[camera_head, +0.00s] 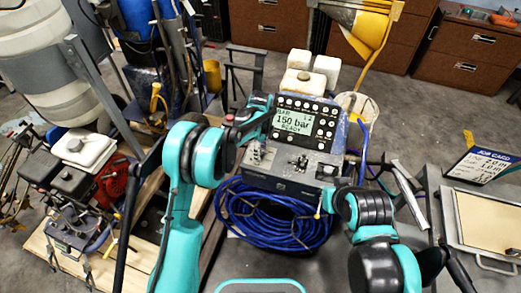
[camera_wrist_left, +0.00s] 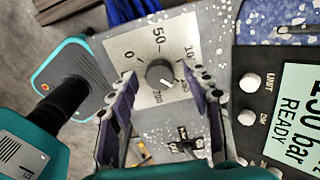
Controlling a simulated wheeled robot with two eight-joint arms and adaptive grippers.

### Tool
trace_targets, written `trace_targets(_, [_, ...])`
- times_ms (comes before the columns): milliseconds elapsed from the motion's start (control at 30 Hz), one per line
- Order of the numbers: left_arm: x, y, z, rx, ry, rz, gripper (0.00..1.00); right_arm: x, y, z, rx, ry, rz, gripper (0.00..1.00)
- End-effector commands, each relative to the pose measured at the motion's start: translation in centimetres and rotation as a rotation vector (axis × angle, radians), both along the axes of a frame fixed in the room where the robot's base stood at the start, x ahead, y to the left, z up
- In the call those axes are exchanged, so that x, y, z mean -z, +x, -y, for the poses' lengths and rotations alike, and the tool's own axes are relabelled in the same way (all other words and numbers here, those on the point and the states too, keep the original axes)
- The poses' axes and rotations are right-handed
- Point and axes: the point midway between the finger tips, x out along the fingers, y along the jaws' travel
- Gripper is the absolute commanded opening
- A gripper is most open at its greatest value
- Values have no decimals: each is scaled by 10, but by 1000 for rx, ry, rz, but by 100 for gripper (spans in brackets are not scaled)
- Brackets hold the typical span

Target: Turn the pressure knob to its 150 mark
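The pressure knob (camera_wrist_left: 160,73) is a round grey knob on a pale dial plate in the left wrist view. Its printed marks 0 and 50 read clearly; others are partly covered. My left gripper (camera_wrist_left: 163,92) is open, one finger on each side of the knob, with visible gaps. In the head view my left gripper (camera_head: 256,128) is over the left side of the machine's panel and hides the knob. My right arm is bent at the lower right; its fingers cannot be made out.
The display (camera_head: 291,120) beside the dial reads 150 bar, READY. Small toggles (camera_head: 300,163) sit below it. A blue hose coil (camera_head: 270,215) lies in front. A job card sign (camera_head: 480,160) stands at the right. A pallet with an engine is at the left.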

Motion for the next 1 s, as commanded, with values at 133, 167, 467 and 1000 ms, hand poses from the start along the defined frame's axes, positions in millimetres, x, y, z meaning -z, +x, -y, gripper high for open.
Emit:
trace_targets(133, [-2, 0, 0, 0, 0, 0, 49, 0, 0, 0, 0, 0, 0, 0])
trace_targets(167, [-3, 0, 0, 0, 0, 0, 49, 0, 0, 0, 0, 0, 0, 0])
trace_targets(467, [-56, 0, 0, 0, 0, 0, 49, 0, 0, 0, 0, 0, 0, 0])
trace_targets(1000, [-120, 0, 0, 0, 0, 0, 49, 0, 0, 0, 0, 0, 0, 0])
